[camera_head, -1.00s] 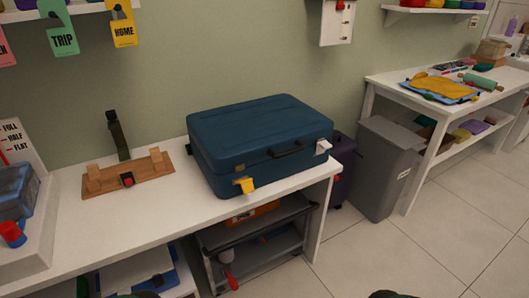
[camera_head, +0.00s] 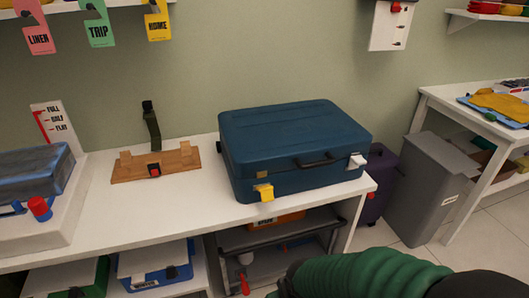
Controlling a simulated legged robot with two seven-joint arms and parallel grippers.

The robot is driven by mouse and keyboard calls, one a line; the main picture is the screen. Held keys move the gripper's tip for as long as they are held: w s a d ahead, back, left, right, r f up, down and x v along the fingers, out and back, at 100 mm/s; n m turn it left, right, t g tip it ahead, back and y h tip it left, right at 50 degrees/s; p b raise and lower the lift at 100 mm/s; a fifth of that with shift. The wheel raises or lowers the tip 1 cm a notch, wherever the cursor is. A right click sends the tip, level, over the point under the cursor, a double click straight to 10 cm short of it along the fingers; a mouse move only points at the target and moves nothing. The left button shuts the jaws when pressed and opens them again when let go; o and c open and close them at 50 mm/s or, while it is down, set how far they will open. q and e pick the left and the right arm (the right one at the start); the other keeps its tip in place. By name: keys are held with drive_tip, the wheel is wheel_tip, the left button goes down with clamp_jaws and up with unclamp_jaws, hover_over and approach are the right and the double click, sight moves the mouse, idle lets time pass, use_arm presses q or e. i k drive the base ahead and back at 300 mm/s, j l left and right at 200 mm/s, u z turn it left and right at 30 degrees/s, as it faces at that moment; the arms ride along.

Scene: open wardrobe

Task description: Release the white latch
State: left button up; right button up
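A closed dark blue suitcase (camera_head: 295,145) lies flat on the white table (camera_head: 205,213). The white latch (camera_head: 356,161) is on its front face near the right corner. A yellow latch (camera_head: 265,192) is on the front face near the left corner, and a black handle (camera_head: 316,162) lies between them. A dark green, ribbed arm part of mine crosses the bottom right, below and apart from the suitcase. No gripper fingers show in the view.
A wooden block stand (camera_head: 155,165) with a dark upright strap is left of the suitcase. A blue case (camera_head: 35,172) sits at the far left. A grey bin (camera_head: 428,190) and a purple case (camera_head: 376,180) stand right of the table. A shelf cart (camera_head: 285,240) is underneath.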

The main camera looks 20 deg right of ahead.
sight(355, 161)
drive_tip(key=l+u, duration=0.15)
drive_tip(key=l, duration=0.35)
drive_tip(key=l+u, duration=0.1)
drive_tip(key=l, duration=0.4)
drive_tip(key=l+u, duration=0.15)
drive_tip(key=l, duration=0.35)
drive_tip(key=k+l+u, duration=0.15)
drive_tip(key=l, duration=0.35)
drive_tip(key=l+u, duration=0.1)
drive_tip(key=l, duration=0.4)
drive_tip(key=k+l+u, duration=0.15)
drive_tip(key=l, duration=0.35)
drive_tip(key=k+l, duration=0.1)
drive_tip(key=l, duration=0.35)
drive_tip(key=k+l, duration=0.15)
drive_tip(key=l, duration=0.3)
